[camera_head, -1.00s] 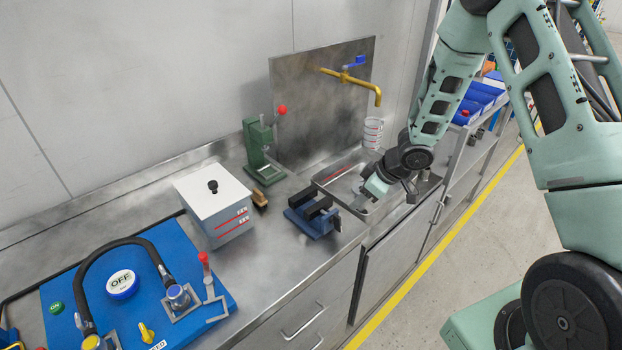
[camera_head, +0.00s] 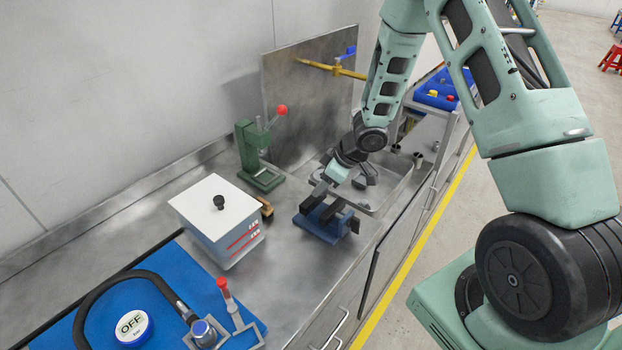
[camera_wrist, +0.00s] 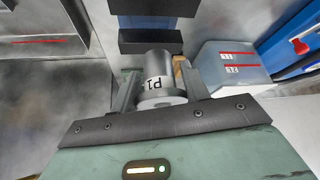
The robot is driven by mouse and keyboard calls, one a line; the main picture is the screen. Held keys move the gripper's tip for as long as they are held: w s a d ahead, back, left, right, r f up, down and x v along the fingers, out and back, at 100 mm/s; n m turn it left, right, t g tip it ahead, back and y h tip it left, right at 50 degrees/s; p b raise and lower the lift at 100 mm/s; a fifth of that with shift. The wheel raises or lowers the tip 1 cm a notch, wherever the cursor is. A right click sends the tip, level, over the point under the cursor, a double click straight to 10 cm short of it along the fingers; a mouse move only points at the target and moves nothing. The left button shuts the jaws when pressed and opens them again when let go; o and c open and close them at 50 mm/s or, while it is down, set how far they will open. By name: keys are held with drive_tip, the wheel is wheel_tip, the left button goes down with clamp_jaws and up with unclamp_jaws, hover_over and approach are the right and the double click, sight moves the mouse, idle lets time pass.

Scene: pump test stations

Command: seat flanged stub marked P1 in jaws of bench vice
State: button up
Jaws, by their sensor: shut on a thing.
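The bench vice (camera_head: 322,228) is blue with dark jaws and stands on the steel bench near its front edge. My gripper (camera_head: 318,193) is right above and beside the vice's jaws. In the wrist view, my gripper (camera_wrist: 157,84) is shut on the grey flanged stub (camera_wrist: 154,68), whose white label reads P1 upside down. The vice's dark jaws (camera_wrist: 150,42) with blue between them lie just beyond the stub's far end. I cannot tell whether the stub touches them. In the head view the stub is not clearly visible behind my fingers.
A white-lidded grey box (camera_head: 216,222) with red lines stands left of the vice. A green press (camera_head: 256,160) with a red knob stands behind. A sink basin (camera_head: 388,190) lies to the right. A blue panel (camera_head: 165,268) with a hose and OFF button is at front left.

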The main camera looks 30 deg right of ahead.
drive_tip(key=shift+d+f+b, duration=0.1)
drive_tip(key=shift+f+b, duration=0.15)
drive_tip(key=shift+b, duration=0.05)
wheel_tip(320, 180, down, 4)
drive_tip(key=b, duration=0.4)
drive_tip(key=shift+f, duration=0.2)
drive_tip(key=shift+s, duration=0.1)
